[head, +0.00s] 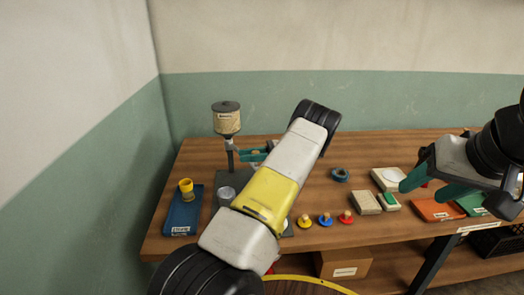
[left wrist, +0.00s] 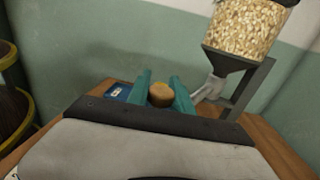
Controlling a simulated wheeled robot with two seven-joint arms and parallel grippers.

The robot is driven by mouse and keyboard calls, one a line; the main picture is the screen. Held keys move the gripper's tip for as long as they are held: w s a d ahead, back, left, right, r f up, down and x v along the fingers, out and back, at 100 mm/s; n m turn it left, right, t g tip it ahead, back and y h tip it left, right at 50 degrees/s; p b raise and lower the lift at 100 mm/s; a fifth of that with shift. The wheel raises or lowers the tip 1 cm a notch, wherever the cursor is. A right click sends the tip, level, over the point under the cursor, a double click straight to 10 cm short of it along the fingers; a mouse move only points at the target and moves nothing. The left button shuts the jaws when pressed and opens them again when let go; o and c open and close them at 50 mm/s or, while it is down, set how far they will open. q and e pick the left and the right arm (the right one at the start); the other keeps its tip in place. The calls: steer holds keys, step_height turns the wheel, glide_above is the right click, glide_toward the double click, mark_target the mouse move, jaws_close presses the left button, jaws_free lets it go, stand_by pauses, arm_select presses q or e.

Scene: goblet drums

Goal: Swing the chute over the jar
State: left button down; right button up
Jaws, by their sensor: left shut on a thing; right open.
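A hopper of pale grain (head: 227,120) stands on a dark post at the table's back left. It also shows in the left wrist view (left wrist: 245,28). Below it, the grey metal chute (left wrist: 209,90) reaches toward my left gripper (left wrist: 160,84). The gripper's teal fingers are shut on a round tan knob (left wrist: 160,95), apparently on the chute. In the head view the left gripper (head: 256,154) is partly hidden by my arm. A pale round thing, probably the jar (head: 226,193), is on the grey base in front of the post. My right gripper (head: 424,192) is open and empty at the right.
Red, blue and yellow knobbed pieces (head: 325,220) lie near the front edge. Pale blocks (head: 366,202), a dark ring (head: 340,174) and an orange tray (head: 432,211) lie to the right. Walls enclose the back and left.

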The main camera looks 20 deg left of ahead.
arm_select(q)
steer(key=shift+w, duration=0.1)
steer(key=c, duration=1.1)
jaws_free()
steer(key=shift+v, duration=3.95)
